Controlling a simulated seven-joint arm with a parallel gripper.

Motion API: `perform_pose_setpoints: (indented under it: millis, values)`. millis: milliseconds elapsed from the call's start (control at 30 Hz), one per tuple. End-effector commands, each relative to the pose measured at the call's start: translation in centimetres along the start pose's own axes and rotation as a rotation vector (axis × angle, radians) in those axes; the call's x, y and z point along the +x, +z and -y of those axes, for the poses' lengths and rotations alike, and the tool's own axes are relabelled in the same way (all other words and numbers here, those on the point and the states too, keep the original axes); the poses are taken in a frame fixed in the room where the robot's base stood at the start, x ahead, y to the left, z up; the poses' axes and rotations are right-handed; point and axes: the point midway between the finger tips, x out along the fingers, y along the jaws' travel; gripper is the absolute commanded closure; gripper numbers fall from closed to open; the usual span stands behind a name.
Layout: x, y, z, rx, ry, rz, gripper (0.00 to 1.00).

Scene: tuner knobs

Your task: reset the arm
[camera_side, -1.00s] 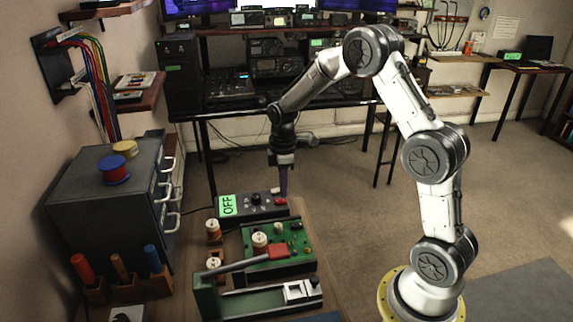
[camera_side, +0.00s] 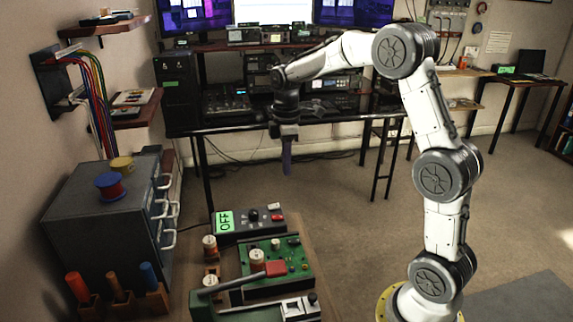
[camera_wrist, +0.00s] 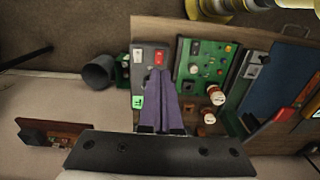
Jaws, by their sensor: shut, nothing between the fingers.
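My gripper (camera_side: 287,172) hangs pointing down above the bench, with its purple fingers together and nothing between them. In the wrist view the gripper (camera_wrist: 160,75) shows its purple fingers closed over part of the dark control box. The control box (camera_side: 245,222) has a green OFF display (camera_side: 225,221), a dark knob (camera_side: 253,215) and a red button (camera_side: 277,217). My gripper is well above the box and apart from it. In the wrist view the fingers hide the knob.
A green circuit board (camera_side: 290,257) with copper spools lies in front of the box, and a green lever tool (camera_side: 230,303) is nearer still. A grey drawer cabinet (camera_side: 95,220) stands at left. Screwdriver-like handles (camera_side: 115,286) stand at front left. Open floor lies to the right.

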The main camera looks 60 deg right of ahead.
Motion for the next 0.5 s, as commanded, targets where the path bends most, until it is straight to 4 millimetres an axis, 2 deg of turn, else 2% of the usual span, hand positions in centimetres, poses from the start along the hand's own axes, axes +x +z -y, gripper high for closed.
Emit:
perform_pose_setpoints:
  millis: [133,267,367,500]
  values:
    - [-0.3,-0.4,0.2,-0.01,0.007,-0.004,1.0]
    - [-3.5,-1.4,1.3,-0.044,0.072,-0.037,1.0]
    - [-6.7,-1.7,4.1,-0.083,0.128,-0.07,1.0]
    - [-10.3,-1.2,9.2,-0.078,0.205,-0.13,1.0]
